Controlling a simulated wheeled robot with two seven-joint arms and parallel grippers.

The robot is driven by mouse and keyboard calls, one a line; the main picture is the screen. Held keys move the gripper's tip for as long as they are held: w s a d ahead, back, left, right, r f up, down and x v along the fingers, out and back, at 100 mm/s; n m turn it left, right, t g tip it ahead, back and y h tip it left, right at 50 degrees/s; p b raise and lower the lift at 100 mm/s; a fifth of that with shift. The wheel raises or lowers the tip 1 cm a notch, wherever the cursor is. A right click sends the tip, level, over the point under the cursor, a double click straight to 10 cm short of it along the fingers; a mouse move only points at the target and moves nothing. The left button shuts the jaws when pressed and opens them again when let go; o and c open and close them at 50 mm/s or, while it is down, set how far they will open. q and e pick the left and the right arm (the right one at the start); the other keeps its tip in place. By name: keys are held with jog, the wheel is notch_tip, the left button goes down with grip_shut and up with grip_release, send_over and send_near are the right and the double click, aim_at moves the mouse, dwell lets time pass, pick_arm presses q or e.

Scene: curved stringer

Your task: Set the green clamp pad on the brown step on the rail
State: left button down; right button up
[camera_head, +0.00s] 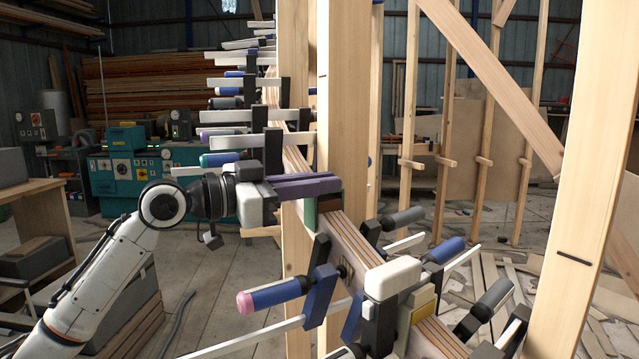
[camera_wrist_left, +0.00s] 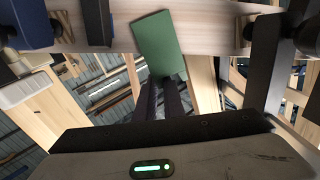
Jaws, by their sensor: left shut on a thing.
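The green clamp pad (camera_head: 310,213) is at the fingertips of my left gripper (camera_head: 322,187), beside the laminated rail (camera_head: 350,236). In the left wrist view the pad (camera_wrist_left: 158,45) is a flat green plate, tilted a little, with its lower end between the dark fingers (camera_wrist_left: 163,92). The left gripper is shut on it. The brown step (camera_head: 329,204) shows just right of the pad, on the rail below the purple-grey fingers. I cannot tell whether the pad touches the step or the rail.
Clamps with blue (camera_head: 283,292) and grey handles crowd the rail below the gripper. More clamps line the rail above (camera_head: 262,114). A thick wooden post (camera_head: 343,100) rises behind the fingertips.

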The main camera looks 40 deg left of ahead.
pick_arm(q)
jog(key=shift+f, duration=0.15)
jog(key=shift+f+b, duration=0.4)
jog(key=shift+b, duration=0.05)
jog(key=c, duration=1.8)
grip_release()
